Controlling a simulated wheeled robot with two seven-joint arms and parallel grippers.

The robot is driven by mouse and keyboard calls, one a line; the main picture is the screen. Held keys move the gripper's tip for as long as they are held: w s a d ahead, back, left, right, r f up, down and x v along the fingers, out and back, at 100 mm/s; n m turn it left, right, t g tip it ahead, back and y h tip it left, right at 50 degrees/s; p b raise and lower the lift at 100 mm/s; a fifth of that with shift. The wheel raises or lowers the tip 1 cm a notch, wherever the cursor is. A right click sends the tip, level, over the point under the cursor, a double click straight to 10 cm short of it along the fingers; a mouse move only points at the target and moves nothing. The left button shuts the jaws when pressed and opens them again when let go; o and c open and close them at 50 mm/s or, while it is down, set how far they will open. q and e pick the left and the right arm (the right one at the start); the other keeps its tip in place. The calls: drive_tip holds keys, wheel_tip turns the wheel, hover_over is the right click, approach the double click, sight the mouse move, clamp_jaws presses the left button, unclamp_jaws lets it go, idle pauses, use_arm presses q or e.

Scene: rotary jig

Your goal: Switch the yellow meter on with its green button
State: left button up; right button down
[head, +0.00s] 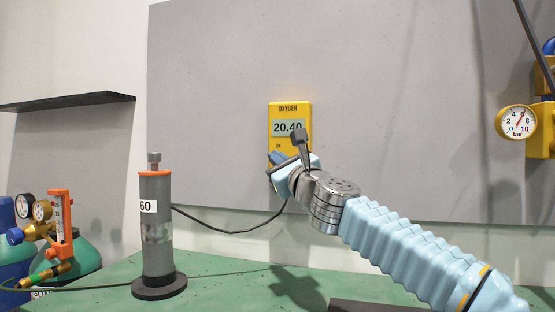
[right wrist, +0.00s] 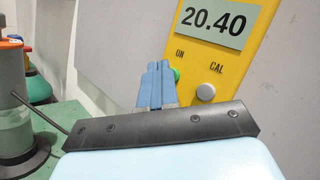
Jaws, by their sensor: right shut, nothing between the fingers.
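The yellow meter (head: 290,108) hangs on the grey panel in the middle of the head view. It is labelled OXYGEN and its display (head: 287,128) is lit and reads 20.40; the same reading shows in the right wrist view (right wrist: 212,20). The green button (right wrist: 177,75) under the word ON is partly hidden behind my right fingertips. A grey CAL button (right wrist: 206,92) is to its right. My right gripper (right wrist: 157,72) is shut and empty, its blue fingertips at the green button; I cannot tell whether they touch it. My left gripper is not in view.
A grey cylinder (head: 156,235) with an orange collar stands on the green bench (head: 222,284), left of my right arm. A black cable (head: 232,232) runs from it toward the meter. Gas regulators (head: 45,215) stand far left; a pressure gauge (head: 518,123) is at right.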

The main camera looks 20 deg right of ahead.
drive_tip(key=shift+s+a, duration=0.25)
drive_tip(key=shift+s, duration=0.15)
drive_tip(key=s+a+b, duration=0.1)
drive_tip(key=s+a, duration=0.2)
drive_tip(key=s, duration=0.2)
drive_tip(key=shift+a, duration=0.2)
idle(2.4)
